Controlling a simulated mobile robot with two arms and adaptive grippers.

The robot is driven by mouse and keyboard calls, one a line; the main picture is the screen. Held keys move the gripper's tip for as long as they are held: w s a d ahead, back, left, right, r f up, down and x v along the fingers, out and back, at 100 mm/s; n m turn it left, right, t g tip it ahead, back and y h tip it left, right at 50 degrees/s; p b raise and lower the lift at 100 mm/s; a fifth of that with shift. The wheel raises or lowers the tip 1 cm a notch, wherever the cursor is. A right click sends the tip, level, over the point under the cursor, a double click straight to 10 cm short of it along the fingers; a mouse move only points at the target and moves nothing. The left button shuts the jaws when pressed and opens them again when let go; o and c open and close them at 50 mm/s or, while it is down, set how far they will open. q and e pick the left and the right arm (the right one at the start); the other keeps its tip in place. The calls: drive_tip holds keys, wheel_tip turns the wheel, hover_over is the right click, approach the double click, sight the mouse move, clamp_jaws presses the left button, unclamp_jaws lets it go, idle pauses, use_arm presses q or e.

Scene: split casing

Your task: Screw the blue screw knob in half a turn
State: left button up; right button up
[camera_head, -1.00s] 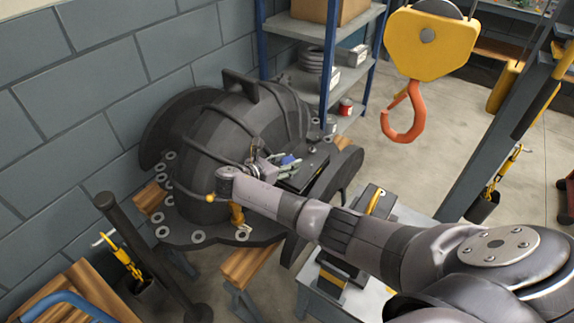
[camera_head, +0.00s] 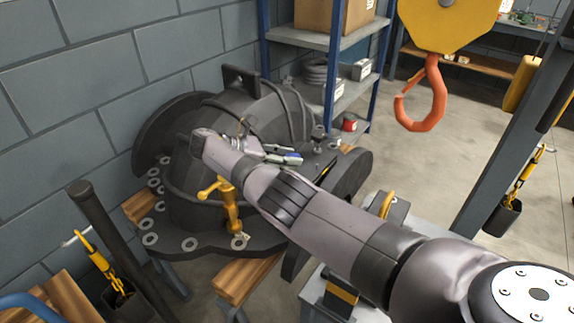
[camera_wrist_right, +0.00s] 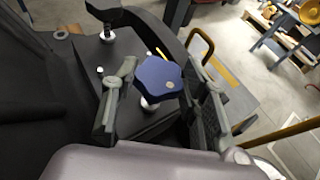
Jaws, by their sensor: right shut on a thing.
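The blue screw knob (camera_wrist_right: 158,77) stands on a pale shaft above a dark flat plate of the casing in the right wrist view. The fingers of my right gripper (camera_wrist_right: 160,97) are on either side of its lobed head, shut on it. My right arm crosses the picture from the lower right. The large dark casing (camera_head: 185,180) stands against the wall. My left gripper is not in view.
A black knob on a post (camera_head: 318,133) stands near the blue knob. A yellow valve (camera_head: 230,205) rises from the casing flange under my arm. An orange hook (camera_head: 422,100) hangs at the right. A blue-framed shelf (camera_head: 345,95) stands behind the casing.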

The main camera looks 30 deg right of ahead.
idle(0.5)
drive_tip(key=o, duration=1.1)
drive_tip(key=shift+d, duration=0.1)
drive_tip(key=shift+w+a+r, duration=0.1)
drive_tip(key=shift+a+r, duration=0.1)
drive_tip(key=shift+r, duration=0.35)
wheel_tip(320, 180, up, 9)
drive_tip(key=shift+d, duration=0.15)
